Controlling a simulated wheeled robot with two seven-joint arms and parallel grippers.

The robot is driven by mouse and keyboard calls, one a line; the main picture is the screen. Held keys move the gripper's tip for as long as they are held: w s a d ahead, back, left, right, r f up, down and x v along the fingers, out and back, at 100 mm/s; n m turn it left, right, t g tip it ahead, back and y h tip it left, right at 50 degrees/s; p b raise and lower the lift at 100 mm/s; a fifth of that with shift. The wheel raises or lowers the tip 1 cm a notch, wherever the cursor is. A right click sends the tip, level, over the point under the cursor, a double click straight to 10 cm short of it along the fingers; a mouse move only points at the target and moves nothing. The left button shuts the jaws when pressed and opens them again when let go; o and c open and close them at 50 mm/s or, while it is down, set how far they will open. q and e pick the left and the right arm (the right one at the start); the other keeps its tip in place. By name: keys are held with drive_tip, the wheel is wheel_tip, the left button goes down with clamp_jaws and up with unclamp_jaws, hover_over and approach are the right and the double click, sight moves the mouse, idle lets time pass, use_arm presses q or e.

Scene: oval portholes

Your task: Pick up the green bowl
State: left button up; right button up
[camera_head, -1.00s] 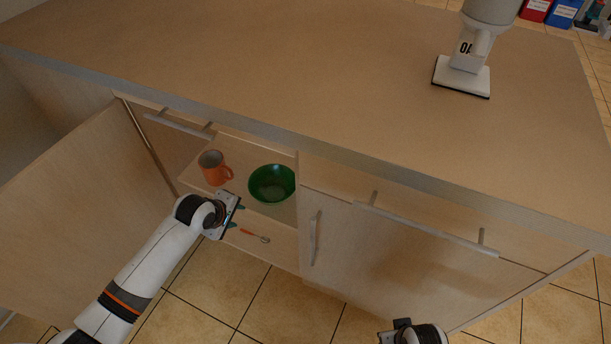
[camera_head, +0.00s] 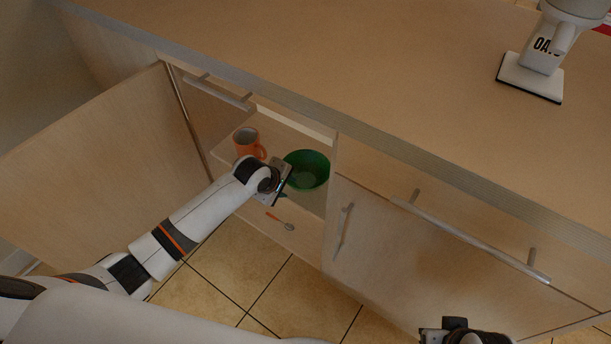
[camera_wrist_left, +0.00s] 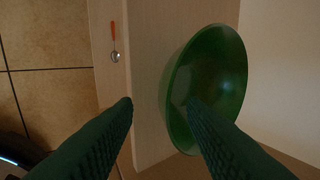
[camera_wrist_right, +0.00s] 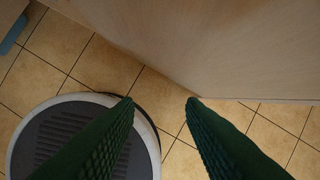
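The green bowl (camera_head: 309,168) stands on a shelf inside the open cabinet, beside an orange mug (camera_head: 248,142). My left gripper (camera_head: 284,190) is at the cabinet opening, just in front of the bowl's near left side. In the left wrist view the bowl (camera_wrist_left: 208,85) fills the middle right, and the open green fingers (camera_wrist_left: 160,103) point at it. One finger overlaps the bowl's inside in the picture; the other is outside its near rim. I cannot tell whether they touch it. My right gripper (camera_wrist_right: 160,102) is open and empty, low in front of the closed cabinet door.
A spoon with an orange handle (camera_head: 281,220) lies on the lower level; it also shows in the left wrist view (camera_wrist_left: 114,42). The open door (camera_head: 110,165) stands left of my left arm. The countertop (camera_head: 300,65) overhangs the shelf. A white device (camera_head: 535,70) stands on the countertop.

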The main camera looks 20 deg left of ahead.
sight(290, 185)
use_arm(q)
drive_tip(key=b+x, duration=0.2)
drive_tip(key=x, duration=0.3)
drive_tip(key=shift+w+d+r, duration=0.1)
drive_tip(key=shift+w, duration=0.05)
drive_tip(key=shift+r, duration=0.1)
clamp_jaws()
